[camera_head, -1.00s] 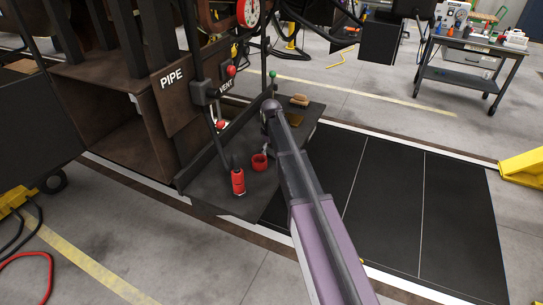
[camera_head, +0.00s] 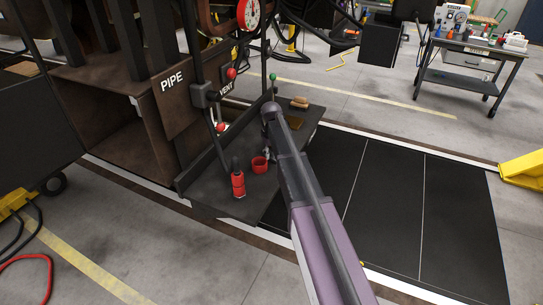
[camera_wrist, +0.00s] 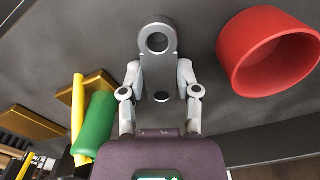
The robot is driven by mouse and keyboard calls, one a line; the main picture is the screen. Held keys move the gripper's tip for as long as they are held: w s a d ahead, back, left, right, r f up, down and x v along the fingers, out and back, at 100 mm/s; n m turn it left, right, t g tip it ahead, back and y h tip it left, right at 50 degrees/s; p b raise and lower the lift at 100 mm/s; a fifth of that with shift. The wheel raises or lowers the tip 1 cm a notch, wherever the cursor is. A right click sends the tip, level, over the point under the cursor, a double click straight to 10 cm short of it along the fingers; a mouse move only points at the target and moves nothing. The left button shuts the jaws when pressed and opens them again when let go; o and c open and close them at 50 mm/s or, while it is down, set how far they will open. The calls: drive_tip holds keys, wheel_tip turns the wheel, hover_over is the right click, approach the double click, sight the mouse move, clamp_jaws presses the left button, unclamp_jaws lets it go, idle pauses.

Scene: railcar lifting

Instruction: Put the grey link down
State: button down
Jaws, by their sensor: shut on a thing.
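The grey link (camera_wrist: 157,62) is a flat bar with a large round eye at its far end and a smaller hole near my gripper. It shows in the wrist view between the two fingers of my gripper (camera_wrist: 160,80), which are shut on its sides. It lies over the dark shelf (camera_wrist: 60,42); I cannot tell whether it touches the surface. In the head view my arm reaches over the dark shelf (camera_head: 235,200), and my gripper is mostly hidden behind it. The link cannot be made out clearly there.
A red cup (camera_wrist: 268,55) stands close to the right of the link in the wrist view. A green cylinder (camera_wrist: 95,122) and yellow-brown blocks (camera_wrist: 35,122) are at left. In the head view a red bottle (camera_head: 238,182) stands near the shelf's front edge.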

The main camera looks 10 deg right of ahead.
sight(271, 155)
drive_tip(key=shift+r, duration=0.2)
wheel_tip(271, 155, up, 3)
drive_tip(key=p, duration=0.3)
drive_tip(key=shift+f, duration=0.1)
drive_tip(key=s+r+p, duration=0.1)
drive_tip(key=s+p, duration=0.1)
drive_tip(key=s, duration=1.4)
drive_tip(key=shift+d+r, duration=0.4)
drive_tip(key=shift+d, duration=0.05)
drive_tip(key=shift+f, duration=0.15)
